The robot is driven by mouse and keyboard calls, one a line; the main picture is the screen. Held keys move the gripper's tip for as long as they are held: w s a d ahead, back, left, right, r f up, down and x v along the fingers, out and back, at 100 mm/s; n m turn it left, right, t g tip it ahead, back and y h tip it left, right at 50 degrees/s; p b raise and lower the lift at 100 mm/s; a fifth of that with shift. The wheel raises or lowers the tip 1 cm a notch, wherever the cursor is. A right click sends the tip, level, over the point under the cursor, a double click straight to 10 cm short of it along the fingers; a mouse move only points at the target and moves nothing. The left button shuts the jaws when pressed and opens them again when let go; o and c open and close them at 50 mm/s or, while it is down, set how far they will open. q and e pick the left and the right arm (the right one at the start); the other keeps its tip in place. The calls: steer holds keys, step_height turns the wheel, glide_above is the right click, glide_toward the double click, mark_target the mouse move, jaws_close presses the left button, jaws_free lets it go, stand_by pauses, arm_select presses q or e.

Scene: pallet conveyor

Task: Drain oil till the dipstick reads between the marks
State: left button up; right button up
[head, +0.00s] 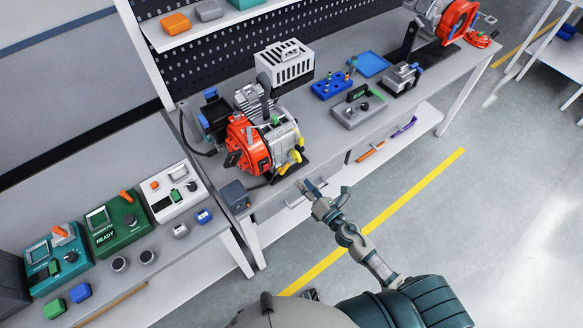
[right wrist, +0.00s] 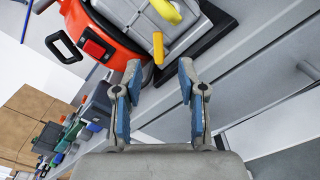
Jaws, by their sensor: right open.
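A red and silver engine (head: 247,143) with yellow fittings (head: 296,156) on its right side stands on the workbench. My right gripper (head: 310,188) is in front of the bench edge, just below the engine, open and empty. In the right wrist view its two blue-padded fingers (right wrist: 160,78) are spread apart. A yellow spout-like part (right wrist: 158,47) hangs just beyond the fingertips, between them and apart from them. A yellow curved part (right wrist: 166,10) shows higher up. I cannot tell which part is the dipstick, and no oil level is readable. My left gripper is not visible.
A white slotted box (head: 284,62) stands behind the engine. A grey device (head: 358,111), a blue rack (head: 332,87) and a blue tray (head: 371,64) lie to the right. Green, teal and white instruments stand on the left bench. The floor in front is clear.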

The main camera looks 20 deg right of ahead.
mark_target(288, 167)
steer(key=x, duration=0.7)
steer(key=shift+w+a+p, duration=0.25)
steer(key=shift+a+p, duration=0.05)
steer(key=shift+p, duration=0.1)
steer(key=shift+w+a, duration=0.25)
steer(key=shift+d, duration=0.1)
